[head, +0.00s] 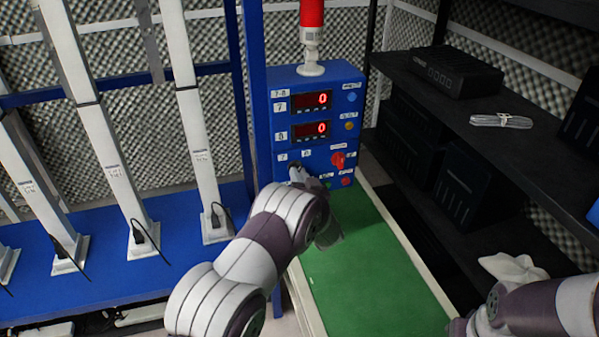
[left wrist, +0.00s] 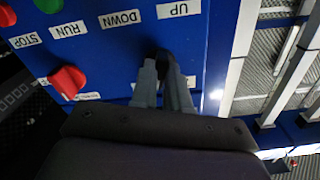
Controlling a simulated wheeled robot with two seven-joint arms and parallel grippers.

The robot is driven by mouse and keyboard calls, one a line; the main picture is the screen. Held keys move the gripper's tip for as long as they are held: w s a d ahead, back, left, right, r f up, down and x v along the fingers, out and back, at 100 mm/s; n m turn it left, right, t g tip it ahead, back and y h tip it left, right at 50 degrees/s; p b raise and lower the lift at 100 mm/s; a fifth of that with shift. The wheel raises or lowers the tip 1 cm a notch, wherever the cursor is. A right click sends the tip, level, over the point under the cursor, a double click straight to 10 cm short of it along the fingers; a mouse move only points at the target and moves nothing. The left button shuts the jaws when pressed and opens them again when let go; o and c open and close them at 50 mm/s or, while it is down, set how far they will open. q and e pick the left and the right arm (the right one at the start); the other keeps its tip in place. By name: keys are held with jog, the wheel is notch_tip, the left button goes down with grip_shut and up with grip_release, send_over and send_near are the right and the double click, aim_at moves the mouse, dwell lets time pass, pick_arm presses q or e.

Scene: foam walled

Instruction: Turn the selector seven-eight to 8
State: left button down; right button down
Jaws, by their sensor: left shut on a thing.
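The blue control box (head: 268,110) carries two red displays, the upper display (head: 312,101) and the lower display (head: 310,130), both reading 0. The selector seven-eight is a black knob (left wrist: 163,56), below the small 7 (head: 282,157) and 8 (head: 306,153) labels in the head view. My left gripper (head: 299,174) is at the box front. In the left wrist view its fingers (left wrist: 164,75) are shut on the black knob, one on each side. The fingers and wrist hide most of the knob, so its pointing direction is unclear. My right arm shows at the lower right, without its fingertips.
A red knob (head: 338,160) sits right of the selector, with green and red buttons (head: 346,181) low on the panel. A red beacon (head: 312,14) stands on the box. A green belt (head: 375,270) lies below. Dark shelves (head: 470,95) stand right; white posts (head: 205,180) stand left.

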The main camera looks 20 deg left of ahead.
pick_arm(q)
jog(key=shift+m+p, duration=0.4)
jog(key=shift+m, duration=0.6)
jog(key=c, duration=1.1)
grip_release()
jog(key=v, duration=1.2)
jog(key=shift+s+d, duration=0.2)
jog(key=shift+s, duration=0.15)
jog(key=shift+f, duration=0.15)
